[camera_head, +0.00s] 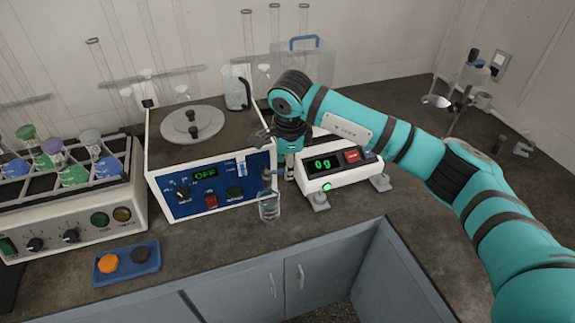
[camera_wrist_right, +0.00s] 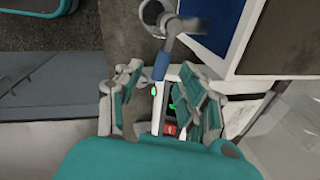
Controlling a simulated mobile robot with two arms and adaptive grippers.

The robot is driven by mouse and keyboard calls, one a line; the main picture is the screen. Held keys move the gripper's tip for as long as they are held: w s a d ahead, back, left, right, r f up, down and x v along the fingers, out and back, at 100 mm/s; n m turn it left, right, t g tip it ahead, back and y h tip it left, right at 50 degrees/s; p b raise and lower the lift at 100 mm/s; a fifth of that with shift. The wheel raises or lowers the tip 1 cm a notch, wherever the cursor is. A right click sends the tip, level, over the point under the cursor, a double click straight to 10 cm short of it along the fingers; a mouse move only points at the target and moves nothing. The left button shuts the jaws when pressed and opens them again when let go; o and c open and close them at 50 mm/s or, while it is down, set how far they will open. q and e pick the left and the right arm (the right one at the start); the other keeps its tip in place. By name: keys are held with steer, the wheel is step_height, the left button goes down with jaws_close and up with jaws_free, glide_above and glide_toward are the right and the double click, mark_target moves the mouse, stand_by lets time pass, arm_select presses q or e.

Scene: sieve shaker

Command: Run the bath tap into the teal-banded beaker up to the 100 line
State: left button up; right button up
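A clear glass beaker (camera_head: 269,208) stands at the front right corner of the water bath (camera_head: 208,197), under its tap (camera_head: 266,176). The beaker looks bluish low down; its teal band and its level are too small to read. In the right wrist view, the beaker's round mouth (camera_wrist_right: 153,14) is at the top, below the grey tap (camera_wrist_right: 180,27) with its blue lever (camera_wrist_right: 162,65). My right gripper (camera_head: 289,165) is beside the bath's right edge. Its fingers (camera_wrist_right: 162,72) are open on either side of the blue lever, apparently not closed on it. My left gripper is out of view.
A white balance (camera_head: 335,170) reading 0 g stands right of the bath. The bath display (camera_head: 206,174) reads OFF. A rack of flasks (camera_head: 70,172) is at left, a blue tray (camera_head: 127,264) in front. The counter at right is mostly clear.

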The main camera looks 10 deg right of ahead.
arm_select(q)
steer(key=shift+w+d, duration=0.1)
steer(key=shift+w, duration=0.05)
arm_select(e)
step_height(320, 180, up, 10)
steer(key=s, duration=0.2)
steer(key=shift+r, duration=0.25)
steer(key=shift+a, duration=0.1)
stand_by(0.6)
